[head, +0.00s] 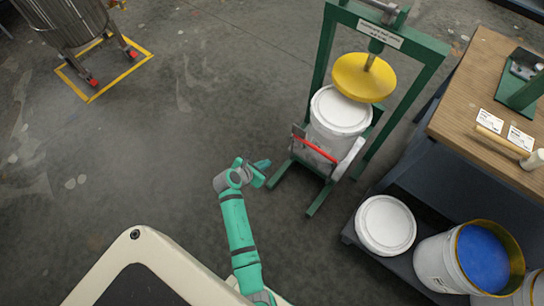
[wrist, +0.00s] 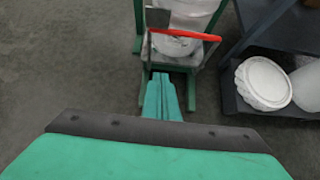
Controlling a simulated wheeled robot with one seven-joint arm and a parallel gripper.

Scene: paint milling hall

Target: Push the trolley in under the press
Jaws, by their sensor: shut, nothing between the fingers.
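The trolley, with a red handle bar (head: 316,149), stands low between the front legs of the green press (head: 421,52). A white lidded bucket (head: 338,110) sits upright on it. The press's round yellow plate (head: 363,78) hangs above and covers the bucket's back right part in the head view. My gripper (head: 264,167) is shut and empty, left of the trolley and apart from it. In the wrist view, my closed fingers (wrist: 163,97) point toward the trolley's front, with the red handle (wrist: 186,36) beyond them. How far the trolley sits under the press is hard to tell.
A wooden bench (head: 479,77) with cards and a mallet stands at the right. Its dark lower shelf holds a white lidded bucket (head: 386,225) and a bucket of blue paint (head: 446,263). A metal vat (head: 65,22) stands in a yellow floor marking. Floor left of the press is clear.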

